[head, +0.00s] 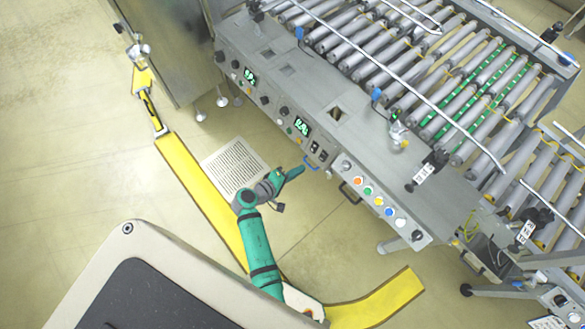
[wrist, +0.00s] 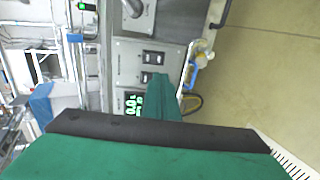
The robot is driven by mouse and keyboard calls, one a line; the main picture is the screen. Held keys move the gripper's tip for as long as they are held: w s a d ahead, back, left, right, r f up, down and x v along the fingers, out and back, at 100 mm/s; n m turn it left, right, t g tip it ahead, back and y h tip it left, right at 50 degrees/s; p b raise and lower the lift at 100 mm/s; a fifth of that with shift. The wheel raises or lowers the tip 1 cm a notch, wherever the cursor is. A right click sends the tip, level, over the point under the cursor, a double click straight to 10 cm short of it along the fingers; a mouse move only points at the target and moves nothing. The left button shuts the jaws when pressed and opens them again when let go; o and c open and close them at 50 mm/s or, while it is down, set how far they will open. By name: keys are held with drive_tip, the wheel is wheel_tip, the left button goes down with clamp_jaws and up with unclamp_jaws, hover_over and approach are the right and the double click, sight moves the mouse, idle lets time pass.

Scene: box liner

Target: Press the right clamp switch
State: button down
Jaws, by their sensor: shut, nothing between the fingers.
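Two black rocker switches sit side by side on the grey control panel, right of a green display. In the head view the right one (head: 323,156) is beside the left one (head: 313,147); their labels are too small to read. In the wrist view the right switch (wrist: 153,57) is farther up and the left switch (wrist: 147,77) is closer to my fingers. My green gripper (head: 301,169) is shut and empty in front of the panel. In the wrist view its fingertip (wrist: 161,78) shows beside the left switch; I cannot tell whether it touches anything.
The green display (head: 301,126) is left of the switches, and a large knob (head: 346,165) and coloured buttons (head: 368,190) are to the right. Black handles (head: 350,193) stick out below the panel. A roller conveyor (head: 400,60) lies behind.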

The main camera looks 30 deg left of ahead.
sight(322, 157)
drive_tip(key=x, duration=1)
drive_tip(key=shift+w+d, duration=0.1)
drive_tip(key=shift+d, duration=0.15)
drive_tip(key=shift+r, duration=0.8)
